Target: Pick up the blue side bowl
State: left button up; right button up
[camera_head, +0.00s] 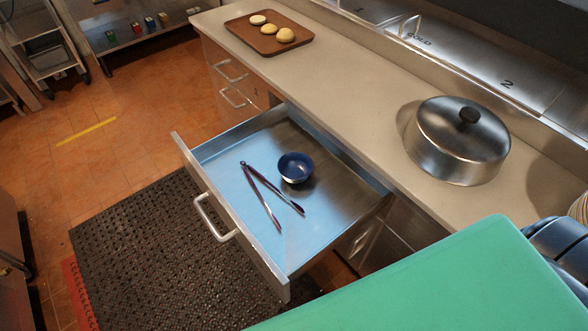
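The blue side bowl (295,167) sits upright and looks empty inside an open metal drawer (222,153). A pair of tongs (264,196) lies in the drawer just left of the bowl, its arms spread toward the front. The tongs look apart from the bowl. Neither of my grippers shows in the head view, so their state and distance from the bowl cannot be seen.
The drawer's handle (213,217) faces the perforated floor mat (140,240). The counter (345,92) above holds a tray (243,38) with three buns and a metal dome lid (460,140). A large green flat surface (440,285) covers the lower right.

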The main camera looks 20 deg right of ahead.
aim_at(295, 167)
jog(key=z, duration=1.45)
jog(key=k+z, duration=0.2)
jog(key=z, duration=0.15)
jog(key=k+z, duration=0.25)
jog(key=z, duration=0.15)
jog(key=k+l+z, duration=0.2)
jog(key=z, duration=0.15)
